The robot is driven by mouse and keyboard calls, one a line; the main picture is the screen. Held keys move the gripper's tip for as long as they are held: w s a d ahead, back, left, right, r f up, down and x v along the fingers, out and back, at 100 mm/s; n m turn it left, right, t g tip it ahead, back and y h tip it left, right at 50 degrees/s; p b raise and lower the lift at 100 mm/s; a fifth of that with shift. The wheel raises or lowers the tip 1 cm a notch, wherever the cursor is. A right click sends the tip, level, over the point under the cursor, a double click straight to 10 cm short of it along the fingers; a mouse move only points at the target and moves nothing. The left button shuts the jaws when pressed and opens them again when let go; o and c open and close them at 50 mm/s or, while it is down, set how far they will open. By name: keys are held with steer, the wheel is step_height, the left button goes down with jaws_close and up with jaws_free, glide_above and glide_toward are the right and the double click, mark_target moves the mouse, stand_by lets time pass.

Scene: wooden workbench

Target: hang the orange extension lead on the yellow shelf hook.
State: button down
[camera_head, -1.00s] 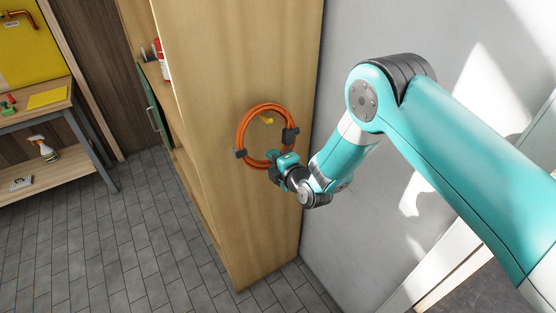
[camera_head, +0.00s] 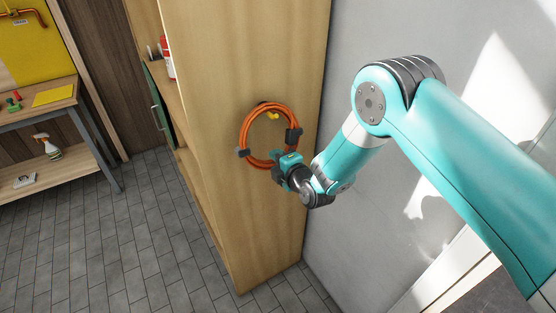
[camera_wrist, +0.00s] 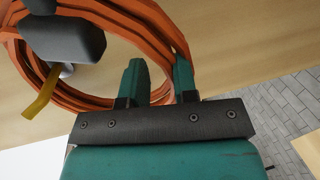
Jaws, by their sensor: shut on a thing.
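The orange extension lead (camera_head: 246,129) is a coiled ring with dark grey end pieces, upright in front of the wooden side of the tall shelf. My gripper (camera_head: 281,163) is shut on the lower right of the coil. In the wrist view the two teal fingers (camera_wrist: 160,84) lie on either side of the orange strands (camera_wrist: 150,22). The yellow shelf hook (camera_head: 273,115) shows within the ring, close under its top strands. The hook also shows inside the coil in the wrist view (camera_wrist: 40,98). I cannot tell whether the coil touches the hook.
The tall wooden shelf (camera_head: 225,60) stands against a grey wall (camera_head: 350,40) at its right. A workbench (camera_head: 50,105) with a spray bottle (camera_head: 46,145) on its lower shelf is at the left. The tiled floor (camera_head: 110,240) is clear.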

steer(key=c, duration=0.9)
jaws_free()
steer(key=shift+o, duration=0.5)
steer(key=shift+f, duration=0.1)
